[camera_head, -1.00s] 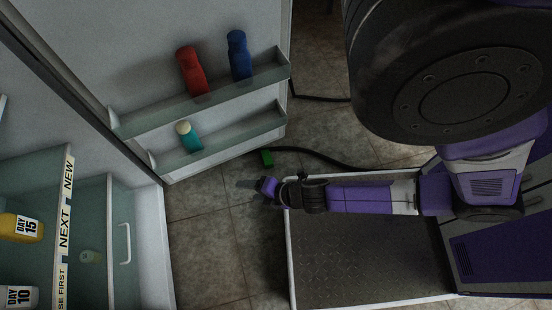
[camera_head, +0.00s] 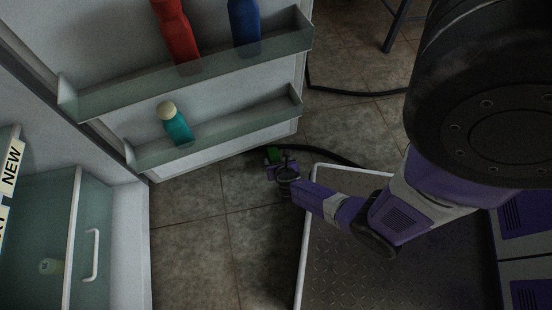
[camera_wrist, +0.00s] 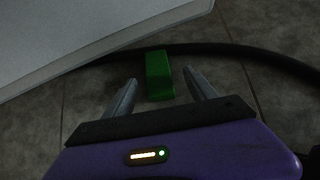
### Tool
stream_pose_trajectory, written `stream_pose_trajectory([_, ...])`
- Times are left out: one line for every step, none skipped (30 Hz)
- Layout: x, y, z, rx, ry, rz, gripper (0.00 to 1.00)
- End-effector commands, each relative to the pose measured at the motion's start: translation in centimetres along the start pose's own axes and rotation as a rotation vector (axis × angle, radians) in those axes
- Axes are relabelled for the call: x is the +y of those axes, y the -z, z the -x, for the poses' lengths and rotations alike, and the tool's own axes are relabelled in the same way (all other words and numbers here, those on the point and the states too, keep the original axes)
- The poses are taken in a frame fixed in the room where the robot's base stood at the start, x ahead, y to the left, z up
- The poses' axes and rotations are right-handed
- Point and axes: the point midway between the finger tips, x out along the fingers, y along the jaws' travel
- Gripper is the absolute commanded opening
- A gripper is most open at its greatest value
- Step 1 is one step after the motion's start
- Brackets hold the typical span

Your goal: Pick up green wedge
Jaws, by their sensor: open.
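The green wedge (camera_wrist: 158,76) lies on the tiled floor, and in the wrist view it sits ahead of and between the two fingers. It touches or nearly touches the black hose behind it; I cannot tell which. In the head view the wedge (camera_head: 273,154) is a small green patch, partly covered by my gripper (camera_head: 272,160). My gripper (camera_wrist: 161,90) is open and empty, with a finger on each side of the wedge's near end and gaps showing between. Its height above the floor is hard to judge.
An open fridge door (camera_head: 215,165) with bottle shelves stands close on the left; its lower edge (camera_wrist: 100,50) is near the wedge. A black hose (camera_wrist: 235,50) runs along the floor. A white-rimmed ramp platform (camera_head: 302,260) lies to the right. Floor tiles (camera_head: 195,235) in front are clear.

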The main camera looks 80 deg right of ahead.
Motion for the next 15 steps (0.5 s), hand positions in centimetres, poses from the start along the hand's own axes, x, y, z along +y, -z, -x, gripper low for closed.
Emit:
stream_pose_trajectory([0.0, 0.2, -0.8, 0.000, 0.002, -0.003, 0.65])
stream_pose_trajectory([0.0, 0.2, -1.0, 0.000, 0.001, -0.002, 0.65])
stream_pose_trajectory([0.1, 0.1, -1.3, 0.000, 0.001, -0.003, 0.65])
stream_pose_trajectory([0.1, 0.1, -1.6, 0.000, 0.000, -0.004, 0.65])
stream_pose_trajectory([0.2, 0.1, -2.0, 0.000, -0.001, -0.005, 0.65])
stream_pose_trajectory([0.2, 0.1, -2.6, 0.000, 0.000, -0.006, 0.65])
stream_pose_trajectory([0.2, 0.1, -3.1, 0.000, 0.001, -0.007, 0.65])
stream_pose_trajectory([0.3, 0.0, -3.6, 0.000, 0.001, -0.007, 0.65])
stream_pose_trajectory([0.4, -0.1, -4.2, -0.001, -0.001, -0.007, 0.65])
stream_pose_trajectory([0.4, -0.1, -4.5, 0.000, 0.000, -0.005, 0.65])
stream_pose_trajectory([0.3, 0.0, -4.9, 0.001, 0.001, -0.005, 0.65])
stream_pose_trajectory([0.3, -0.1, -5.3, 0.000, 0.001, -0.006, 0.65])
stream_pose_trajectory([0.3, -0.2, -5.5, 0.000, 0.000, -0.005, 0.65])
stream_pose_trajectory([0.3, -0.2, -5.7, 0.000, 0.000, -0.004, 0.65])
stream_pose_trajectory([0.3, -0.2, -5.8, 0.000, -0.001, -0.004, 0.65])
